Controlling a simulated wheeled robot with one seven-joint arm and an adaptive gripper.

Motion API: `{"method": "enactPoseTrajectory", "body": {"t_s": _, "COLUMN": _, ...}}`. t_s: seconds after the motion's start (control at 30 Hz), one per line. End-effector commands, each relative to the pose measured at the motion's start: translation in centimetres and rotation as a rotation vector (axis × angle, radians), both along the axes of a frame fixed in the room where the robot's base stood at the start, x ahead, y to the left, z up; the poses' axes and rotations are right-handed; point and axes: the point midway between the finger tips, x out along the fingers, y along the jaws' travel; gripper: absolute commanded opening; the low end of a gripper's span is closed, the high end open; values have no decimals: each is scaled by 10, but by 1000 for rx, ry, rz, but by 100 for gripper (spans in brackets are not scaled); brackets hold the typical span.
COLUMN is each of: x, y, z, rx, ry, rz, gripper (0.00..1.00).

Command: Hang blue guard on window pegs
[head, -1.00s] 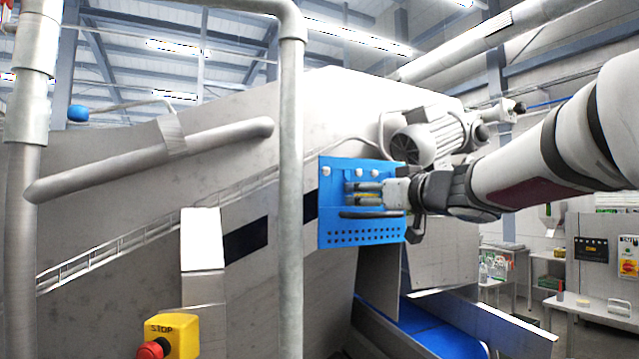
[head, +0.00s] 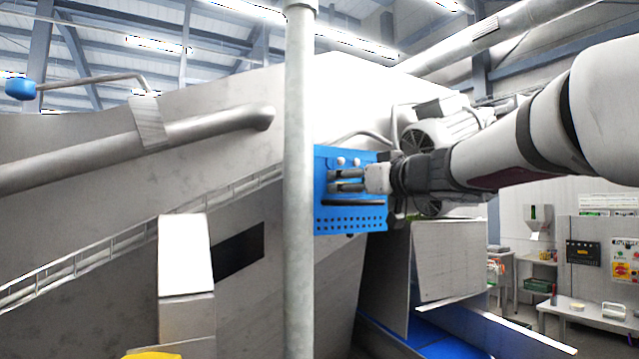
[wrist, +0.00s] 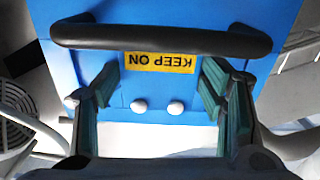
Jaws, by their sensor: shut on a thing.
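The blue guard (head: 350,218) is a flat panel with rows of small holes, a black bar handle (head: 353,202) and, in the wrist view, a yellow KEEP ON label (wrist: 160,62). My gripper (head: 347,181) is shut on the guard, its fingers spread on either side of the label. Two white round pegs (head: 349,161) show at the guard's upper part, also in the wrist view (wrist: 157,107). I cannot tell whether they carry the guard.
A grey upright pole (head: 299,200) stands directly left of the guard in the picture. A motor (head: 436,128) is mounted behind my wrist. A blue conveyor (head: 440,330) lies below right. A yellow box (head: 165,354) shows at the bottom edge.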

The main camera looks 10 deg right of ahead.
Motion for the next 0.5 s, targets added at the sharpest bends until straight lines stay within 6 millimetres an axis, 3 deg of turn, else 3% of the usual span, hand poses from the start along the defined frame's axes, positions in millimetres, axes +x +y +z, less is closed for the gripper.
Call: {"method": "enactPoseTrajectory", "body": {"t_s": 0.5, "x": -1, "y": 0, "z": 1, "rx": -2, "ry": 2, "rz": -7, "gripper": 31}}
